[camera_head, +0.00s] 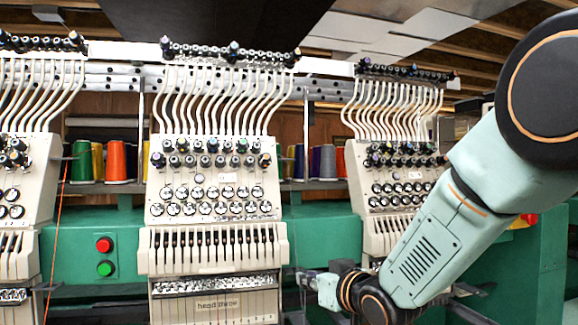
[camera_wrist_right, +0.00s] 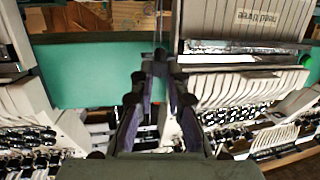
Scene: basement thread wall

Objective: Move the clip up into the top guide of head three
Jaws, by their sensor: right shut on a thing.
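Head three (camera_head: 212,250) is the cream embroidery head in the middle of the head view, with its name label low on its front. Its top guide (camera_head: 230,52) is the dark bar with knobs above the white tubes. My right gripper (camera_head: 306,279) is low, just right of head three's lower front, well below the top guide. In the wrist view my right gripper (camera_wrist_right: 160,73) is shut on a small dark piece, which looks like the clip (camera_wrist_right: 160,54). The clip is too small to make out well, and the fingers partly hide it. My left gripper is not in view.
Another head (camera_head: 392,190) stands to the right, partly behind my right arm, and one stands at the left edge. Thread cones (camera_head: 117,162) sit on a shelf behind. Red and green buttons (camera_head: 104,256) are on the green beam. An orange thread (camera_head: 57,225) hangs at left.

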